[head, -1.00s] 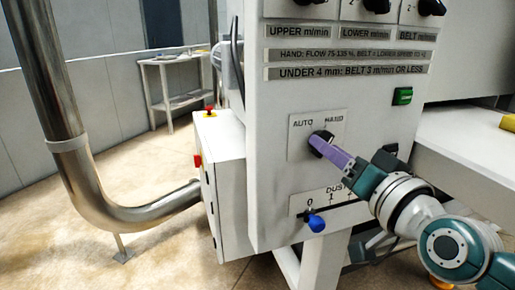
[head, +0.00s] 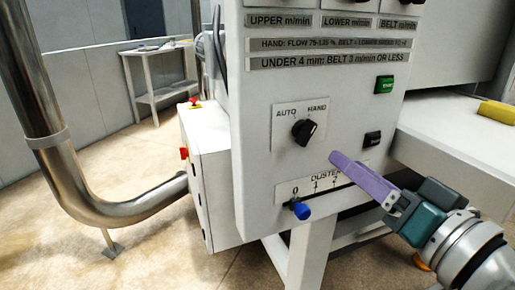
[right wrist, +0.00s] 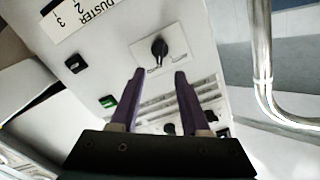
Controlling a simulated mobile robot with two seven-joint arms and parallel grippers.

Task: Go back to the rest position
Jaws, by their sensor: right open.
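My right gripper (head: 340,160) has purple fingers and stands in front of the control panel (head: 255,110), to the lower right of the AUTO/HAND knob (head: 304,132). It is apart from the knob and holds nothing. In the right wrist view the two fingers of my right gripper (right wrist: 158,75) are spread open, with the black knob (right wrist: 159,48) beyond their tips. The knob's pointer leans up and right, toward HAND. My left gripper is not in view.
Below the knob is the DUSTER slider with a blue handle (head: 302,210) near 0. A green button (head: 384,84) and a black switch (head: 372,139) sit at the panel's right. A white table (head: 465,140) juts out at right. A steel pipe (head: 60,170) stands at left.

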